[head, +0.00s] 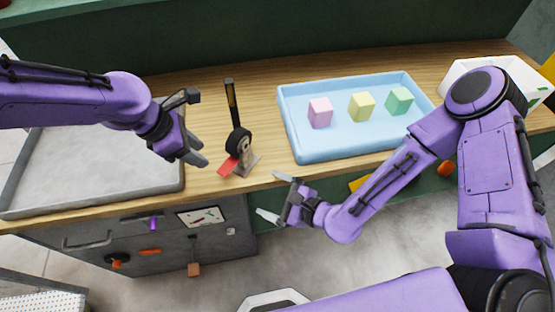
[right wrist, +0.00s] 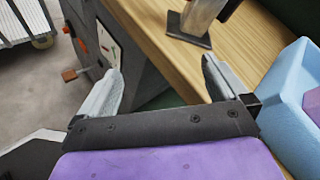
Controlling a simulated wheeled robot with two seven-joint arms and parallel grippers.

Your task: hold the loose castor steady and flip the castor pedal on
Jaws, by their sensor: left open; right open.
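The loose castor (head: 239,143) stands on the wooden worktop near its front edge, with a black wheel, a metal bracket and a tall dark stem. Its red pedal (head: 229,166) sticks out low on the front left; its exact setting cannot be told. My left gripper (head: 199,149) is open and empty, left of the castor and apart from it. My right gripper (head: 271,195) is open and empty, in front of the worktop edge, right of and nearer than the castor.
A blue tray (head: 335,155) with pink, yellow and green foam blocks lies right of the castor. A grey tray (head: 90,205) is at the left, under my left arm. A white bin (head: 457,72) stands at the far right. A grey panel (head: 165,245) with handles is below the worktop.

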